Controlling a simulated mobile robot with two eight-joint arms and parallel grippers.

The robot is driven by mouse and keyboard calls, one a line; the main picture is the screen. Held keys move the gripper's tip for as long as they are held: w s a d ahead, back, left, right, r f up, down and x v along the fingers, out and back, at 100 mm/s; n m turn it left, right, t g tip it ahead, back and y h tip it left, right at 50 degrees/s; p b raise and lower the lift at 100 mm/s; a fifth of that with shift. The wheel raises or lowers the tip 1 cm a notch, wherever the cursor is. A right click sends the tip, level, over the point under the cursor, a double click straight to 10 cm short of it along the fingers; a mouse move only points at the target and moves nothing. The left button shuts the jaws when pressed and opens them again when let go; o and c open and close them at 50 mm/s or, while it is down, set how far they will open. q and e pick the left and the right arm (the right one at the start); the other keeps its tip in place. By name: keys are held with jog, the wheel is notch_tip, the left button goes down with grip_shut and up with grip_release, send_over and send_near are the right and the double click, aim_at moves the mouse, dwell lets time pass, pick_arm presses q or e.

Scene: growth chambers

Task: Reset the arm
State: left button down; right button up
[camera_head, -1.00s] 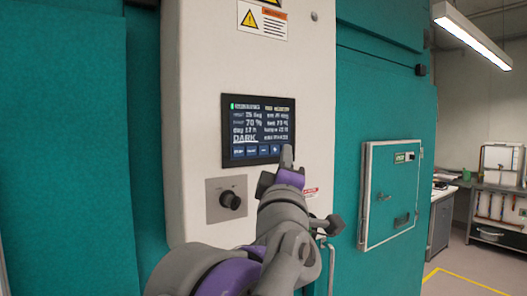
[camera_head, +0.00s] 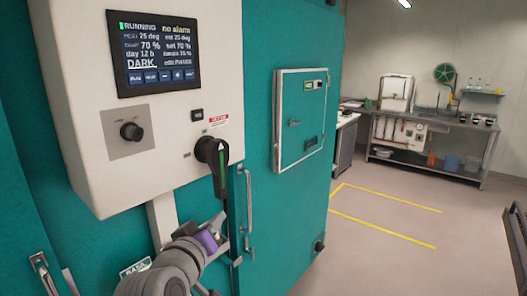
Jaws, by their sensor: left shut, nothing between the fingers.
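My left arm comes in from the bottom of the head view. My left gripper (camera_head: 221,229) is shut and empty, below the control box and beside the chamber door's handle; its fingertips are small and partly hard to make out. The control box (camera_head: 90,140) is white, with a lit screen (camera_head: 158,52) that reads RUNNING, no alarm and DARK. Below the screen are a black knob (camera_head: 131,131) and a large black rotary switch (camera_head: 214,158). My right gripper is not in view.
A teal chamber wall (camera_head: 290,215) carries a small closed hatch (camera_head: 302,118) and a vertical handle (camera_head: 248,205). Open floor (camera_head: 400,210) with yellow lines lies to the right. A metal bench (camera_head: 440,125) stands at the back. A dark object edges in at far right.

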pick_arm(q)
jog(key=s+a+f+m+g+y, duration=0.1)
jog(key=s+a+f+g, duration=0.1)
jog(key=s+f, duration=0.4)
jog(key=s+a+f+m+g+y, duration=0.1)
jog(key=s+f, duration=0.6)
jog(key=f, duration=0.9)
jog(key=s+a+f+m+g, duration=0.3)
jog(key=s+f+g, duration=0.3)
jog(key=f, duration=0.5)
jog(key=shift+s+a+f+g+y, duration=0.3)
jog(key=shift+s+a+g+y, duration=0.1)
jog(key=shift+s+a, duration=0.35)
jog(key=shift+w, duration=0.15)
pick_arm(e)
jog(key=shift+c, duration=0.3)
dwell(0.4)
